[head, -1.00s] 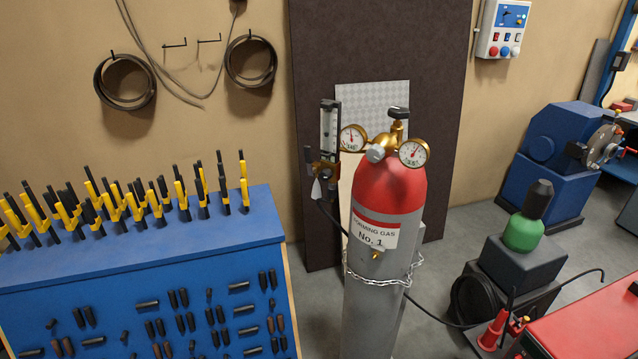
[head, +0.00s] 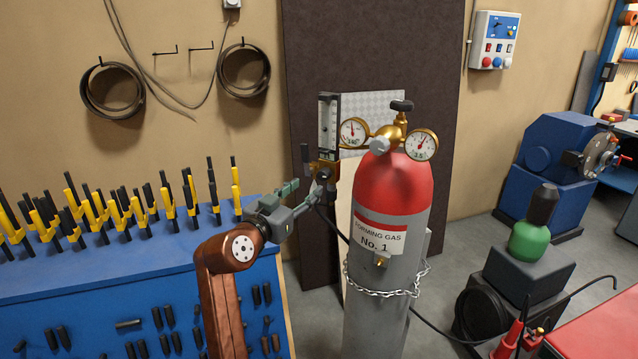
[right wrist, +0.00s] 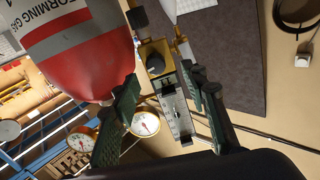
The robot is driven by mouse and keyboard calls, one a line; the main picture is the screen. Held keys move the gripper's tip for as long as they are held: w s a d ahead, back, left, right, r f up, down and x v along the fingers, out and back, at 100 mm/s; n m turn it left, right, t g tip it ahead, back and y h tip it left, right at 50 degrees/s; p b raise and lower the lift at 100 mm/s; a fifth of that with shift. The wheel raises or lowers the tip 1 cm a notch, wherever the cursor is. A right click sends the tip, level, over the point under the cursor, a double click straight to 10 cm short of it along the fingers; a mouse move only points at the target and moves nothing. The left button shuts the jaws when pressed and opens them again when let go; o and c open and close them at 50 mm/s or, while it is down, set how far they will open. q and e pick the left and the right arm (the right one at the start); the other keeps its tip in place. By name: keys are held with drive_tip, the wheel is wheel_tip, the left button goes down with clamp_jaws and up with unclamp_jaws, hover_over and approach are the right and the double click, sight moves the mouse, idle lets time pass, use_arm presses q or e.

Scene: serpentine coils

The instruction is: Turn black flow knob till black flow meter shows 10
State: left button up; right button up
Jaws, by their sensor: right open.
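The black flow meter (head: 328,122), a narrow upright tube with a pale scale, stands left of the red-topped gas cylinder (head: 392,185) on a brass block. The flow meter appears upside down in the right wrist view (right wrist: 177,112); its reading is too small to tell. A dark round knob (right wrist: 156,65) on the brass block faces the wrist camera. My right gripper (right wrist: 160,76) is open, its green fingers on either side of the knob; contact cannot be told. In the head view my right gripper (head: 306,187) is just below left of the block. My left gripper is not in view.
Two brass-rimmed gauges (head: 353,131) (head: 422,144) sit on the cylinder's regulator beside the flow meter. A black hose runs below the block. A chain (head: 385,291) circles the cylinder. A blue bench (head: 130,265) with clamps stands left, close to my right arm.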

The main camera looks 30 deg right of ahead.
sight(322, 175)
drive_tip(key=x, duration=0.6)
drive_tip(key=shift+s+d+r, duration=0.25)
drive_tip(key=shift+s+r, duration=0.1)
drive_tip(key=shift+r, duration=0.05)
drive_tip(key=shift+w+d, duration=0.35)
drive_tip(key=shift+d, duration=0.25)
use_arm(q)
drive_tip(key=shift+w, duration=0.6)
use_arm(e)
drive_tip(key=shift+c, duration=0.3)
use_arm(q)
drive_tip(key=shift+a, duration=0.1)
use_arm(e)
clamp_jaws()
